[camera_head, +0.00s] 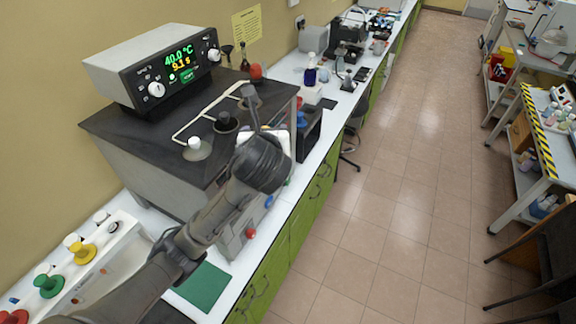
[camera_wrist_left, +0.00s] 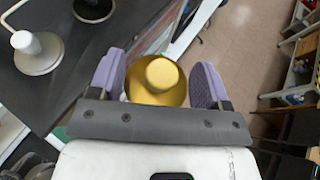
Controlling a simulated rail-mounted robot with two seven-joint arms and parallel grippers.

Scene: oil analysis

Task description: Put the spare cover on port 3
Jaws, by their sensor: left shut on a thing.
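My left gripper (camera_wrist_left: 160,72) is shut on a gold-yellow round cover with a knob (camera_wrist_left: 158,88), which sits between its two purple fingers in the left wrist view. In the head view my left arm's dark wrist (camera_head: 260,163) hangs over the right edge of the bath's dark top (camera_head: 180,125) and hides the held cover. The white-knobbed cover also shows in the left wrist view (camera_wrist_left: 37,58). I cannot read port numbers.
A control box with a lit display (camera_head: 170,68) stands at the back of the bath. A pale rack (camera_head: 110,250) at lower left bears yellow (camera_head: 80,250), green (camera_head: 48,286) and red pieces. A green mat (camera_head: 203,287) lies on the bench. Open floor lies right.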

